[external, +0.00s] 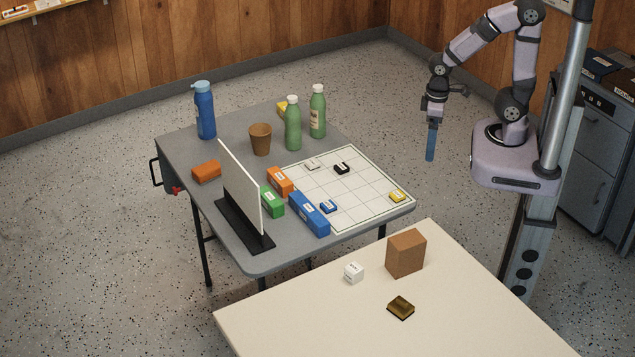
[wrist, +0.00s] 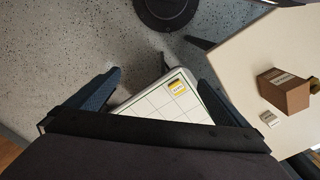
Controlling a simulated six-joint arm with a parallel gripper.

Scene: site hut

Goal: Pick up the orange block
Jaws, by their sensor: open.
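A plain orange block (external: 206,171) lies on the left part of the grey table, behind the upright white panel. A second orange block (external: 280,182) with a white label sits at the left edge of the white grid board, in a row with green and blue ones. My gripper (external: 430,143) hangs fingers-down, beyond the right side of the table and far from both orange blocks. In the wrist view, its blue fingers (wrist: 160,80) are spread apart with nothing between them. Neither orange block shows in the wrist view.
The white panel (external: 241,185) stands on a black base near the orange blocks. A green block (external: 271,202) and a blue block (external: 309,214) lie close by. A brown cup (external: 260,139), a blue bottle (external: 205,110) and green bottles (external: 293,125) stand behind. A cream table (external: 300,318) is in front.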

